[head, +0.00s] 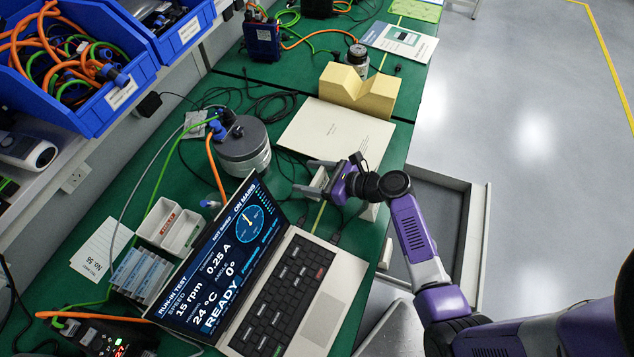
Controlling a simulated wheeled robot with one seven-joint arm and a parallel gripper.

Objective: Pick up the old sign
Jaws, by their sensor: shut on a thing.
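My gripper (316,177) is over the green bench, right of the round grey motor and behind the laptop. Its two grey fingers point left and are shut on a small pale piece (320,178), which fits the old sign. Its face is too small to read, and my fingers and wrist hide part of it. I cannot tell whether it still touches the bench.
An open laptop (296,290) stands in front of my gripper. The round motor (244,150) with cables is to the left. A paper folder (335,135) and a yellow V-block (358,95) lie behind. An open drawer (478,215) juts out at right.

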